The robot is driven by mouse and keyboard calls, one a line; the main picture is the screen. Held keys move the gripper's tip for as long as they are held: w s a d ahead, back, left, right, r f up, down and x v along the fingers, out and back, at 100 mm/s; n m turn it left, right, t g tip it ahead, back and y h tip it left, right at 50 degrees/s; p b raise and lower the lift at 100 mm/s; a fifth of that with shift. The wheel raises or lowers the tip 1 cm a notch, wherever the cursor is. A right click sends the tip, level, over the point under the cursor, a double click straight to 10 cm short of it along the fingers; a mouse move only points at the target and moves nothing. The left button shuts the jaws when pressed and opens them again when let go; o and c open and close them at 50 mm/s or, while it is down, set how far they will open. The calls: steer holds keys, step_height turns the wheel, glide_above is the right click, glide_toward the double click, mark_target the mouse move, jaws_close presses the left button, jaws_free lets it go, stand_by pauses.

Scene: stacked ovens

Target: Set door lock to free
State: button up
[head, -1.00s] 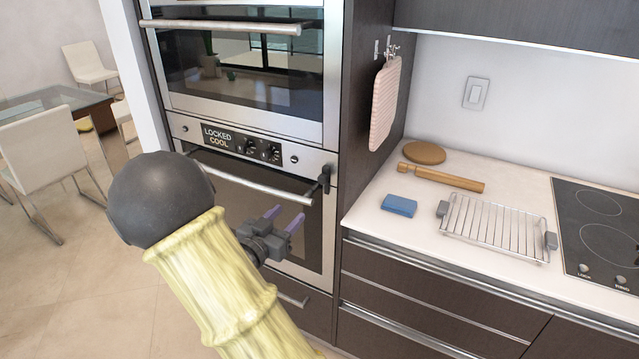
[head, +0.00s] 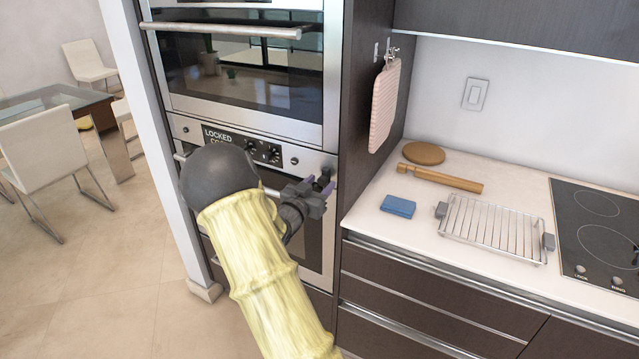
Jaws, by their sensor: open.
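The lower oven's display (head: 216,135) reads LOCKED, with its second line mostly hidden behind my arm. Two dark knobs (head: 262,152) sit to its right on the steel panel. The black door lock lever (head: 327,178) is at the right edge of the lower oven door, just below the panel. Its lower part is hidden by my gripper. My gripper (head: 320,186) is open, its purple-tipped fingers at the lever, one on either side as it appears. I cannot tell whether they touch it. The lower oven's handle (head: 180,155) is mostly covered by my arm.
The upper oven (head: 240,65) with its bar handle is above.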

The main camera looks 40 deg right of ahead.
steer(key=shift+w+d, duration=0.1)
steer(key=shift+d, duration=0.2)
steer(key=c, duration=1)
